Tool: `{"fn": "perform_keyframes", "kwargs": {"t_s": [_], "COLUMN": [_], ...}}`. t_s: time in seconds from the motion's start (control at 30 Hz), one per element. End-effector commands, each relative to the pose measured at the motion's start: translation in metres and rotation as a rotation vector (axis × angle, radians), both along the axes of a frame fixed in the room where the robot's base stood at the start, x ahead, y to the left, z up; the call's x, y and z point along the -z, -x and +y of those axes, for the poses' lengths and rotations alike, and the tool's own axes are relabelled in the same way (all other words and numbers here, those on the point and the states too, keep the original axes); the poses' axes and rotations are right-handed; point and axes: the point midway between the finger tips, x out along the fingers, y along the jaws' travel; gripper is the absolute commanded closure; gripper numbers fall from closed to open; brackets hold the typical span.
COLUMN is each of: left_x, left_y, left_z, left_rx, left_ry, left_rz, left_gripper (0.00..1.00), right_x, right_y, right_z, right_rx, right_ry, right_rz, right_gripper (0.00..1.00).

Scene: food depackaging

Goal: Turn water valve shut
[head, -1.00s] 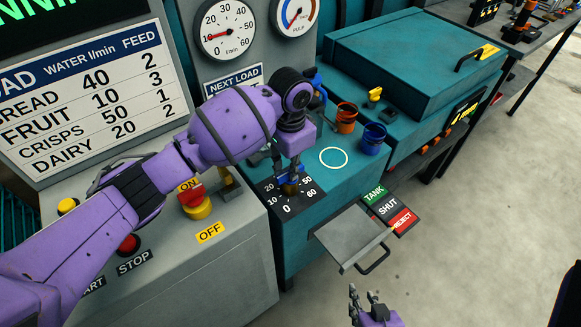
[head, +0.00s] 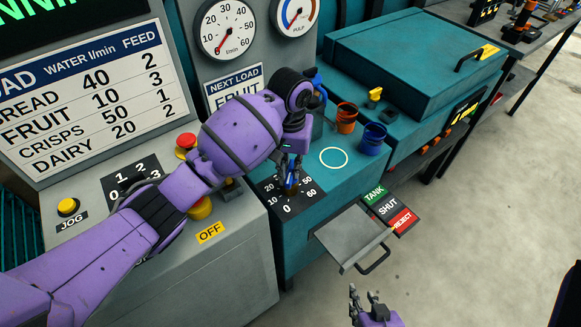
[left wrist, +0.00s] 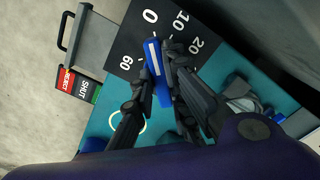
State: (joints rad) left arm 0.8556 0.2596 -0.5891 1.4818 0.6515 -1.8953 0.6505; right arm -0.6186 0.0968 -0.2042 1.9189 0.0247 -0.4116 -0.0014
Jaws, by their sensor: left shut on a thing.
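The water valve is a blue handle with a white line, standing on a black dial plate (head: 272,187) marked 0 to 60. In the left wrist view the blue handle (left wrist: 153,60) has its white line pointing at the 0. My left gripper (head: 290,186) is shut on the handle, with one finger on each side in the left wrist view (left wrist: 157,85). In the head view the gripper and wrist partly cover the handle. The water gauge (head: 227,28) has its red needle pointing down-left, below the 10. My right gripper (head: 364,298) is open and empty at the bottom edge.
A pull-out tray (head: 350,234) with a handle juts out in front of the teal cabinet. TANK, SHUT and REJECT labels (head: 388,207) are beside it. An orange cup (head: 346,118) and a blue cup (head: 372,138) stand behind the valve. My left arm passes over the button panel.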

Motion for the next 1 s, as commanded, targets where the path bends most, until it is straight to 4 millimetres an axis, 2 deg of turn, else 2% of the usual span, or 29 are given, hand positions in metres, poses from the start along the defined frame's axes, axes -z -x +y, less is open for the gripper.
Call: {"fn": "perform_keyframes", "kwargs": {"t_s": [0.6,0.63,0.77,1.0], "left_x": [-0.001,-0.001,-0.0008,-0.0003], "left_y": [-0.0006,-0.0007,-0.0005,-0.0002], "left_z": [0.0002,0.0003,0.0002,0.0], "left_rx": [-0.047,-0.047,-0.046,-0.045], "left_ry": [0.0,0.0,0.0,0.0], "left_rz": [-0.002,-0.002,-0.002,-0.001], "left_gripper": [1.0,0.85,0.68,0.68], "right_x": [-0.0003,-0.0003,-0.0003,-0.0004], "right_y": [-0.0004,-0.0005,-0.0004,-0.0005], "right_z": [-0.0003,-0.0003,-0.0003,0.0], "right_rx": [0.001,0.001,0.001,0.001], "right_ry": [0.001,0.001,0.001,-0.001], "right_rz": [-0.001,-0.001,-0.001,-0.001], "right_gripper": [0.71,0.71,0.71,0.71]}}
